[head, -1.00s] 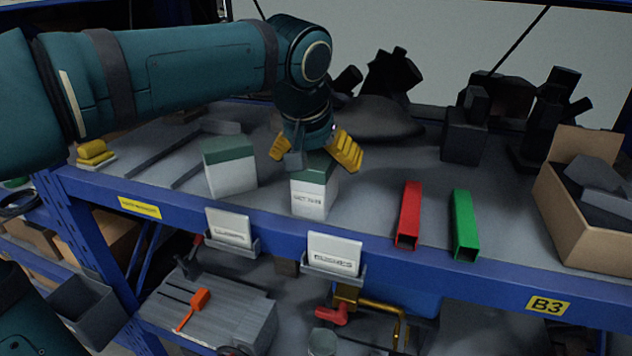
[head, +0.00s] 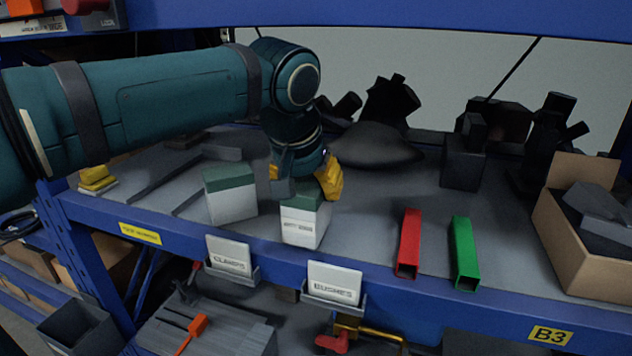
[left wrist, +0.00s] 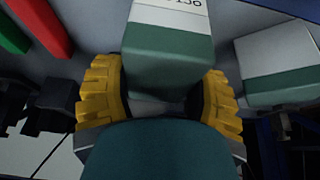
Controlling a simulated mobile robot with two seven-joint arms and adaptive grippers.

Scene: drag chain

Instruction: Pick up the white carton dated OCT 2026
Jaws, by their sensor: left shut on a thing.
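A white carton with a green top (head: 304,228) stands near the shelf's front edge, with printing on its front too small to read surely. In the left wrist view the carton (left wrist: 168,48) shows part of its print, upside down. My left gripper (head: 302,184) comes from above, its yellow fingers closed on the carton's two upper sides. I cannot see a gap under the carton. A second white and green carton (head: 231,202) stands to its left, apart from the gripper; no print shows on its visible front. My right gripper is out of view.
A red bar (head: 409,243) and a green bar (head: 464,252) lie to the right. A cardboard box (head: 580,240) stands at far right. Dark parts (head: 462,160) stand behind. Two label holders (head: 333,284) hang on the blue front edge.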

